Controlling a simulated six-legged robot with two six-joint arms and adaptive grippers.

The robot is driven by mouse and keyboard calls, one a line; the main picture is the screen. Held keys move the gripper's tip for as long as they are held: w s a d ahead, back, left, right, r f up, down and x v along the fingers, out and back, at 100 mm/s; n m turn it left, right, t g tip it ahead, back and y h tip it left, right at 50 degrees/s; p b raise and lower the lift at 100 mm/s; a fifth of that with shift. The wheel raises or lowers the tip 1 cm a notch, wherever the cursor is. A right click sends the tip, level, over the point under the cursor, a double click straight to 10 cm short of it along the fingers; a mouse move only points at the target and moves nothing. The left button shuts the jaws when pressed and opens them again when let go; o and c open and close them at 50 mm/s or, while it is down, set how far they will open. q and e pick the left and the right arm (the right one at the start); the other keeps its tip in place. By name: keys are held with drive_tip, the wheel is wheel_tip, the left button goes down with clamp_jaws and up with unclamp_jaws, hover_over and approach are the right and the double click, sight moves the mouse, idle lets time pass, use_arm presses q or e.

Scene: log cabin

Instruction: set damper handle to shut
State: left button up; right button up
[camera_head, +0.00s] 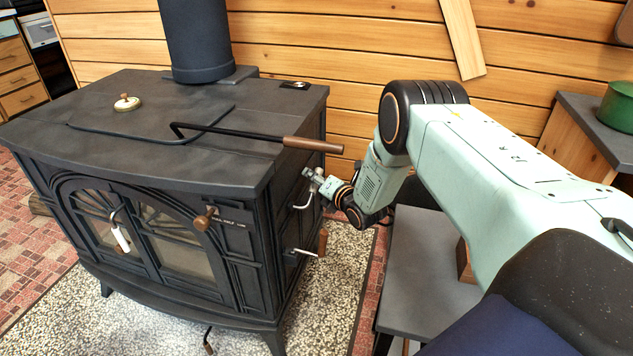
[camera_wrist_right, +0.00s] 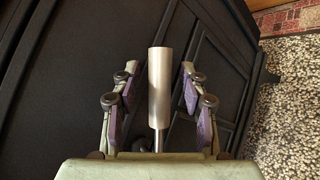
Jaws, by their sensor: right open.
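The black iron stove (camera_head: 210,170) stands on the left in the head view. On its right side wall is a metal handle (camera_head: 301,206), mostly hidden behind my right gripper (camera_head: 312,180); it seems to be the damper handle, but no label shows there. In the right wrist view a smooth, pale metal cylinder on a thin rod (camera_wrist_right: 159,90) is between the fingers of my right gripper (camera_wrist_right: 158,105). The fingers are open, with a gap on each side of the cylinder. A second side handle with a wooden grip (camera_head: 323,242) sits lower. My left gripper is not in view.
A wooden-gripped black bar (camera_head: 312,144) juts past the stove top's right edge, above my right gripper. The front has a wooden knob (camera_head: 205,218) and a white-gripped door handle (camera_head: 120,235). A grey low table (camera_head: 430,275) stands right of the stove.

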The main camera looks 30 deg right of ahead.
clamp_jaws()
idle(0.6)
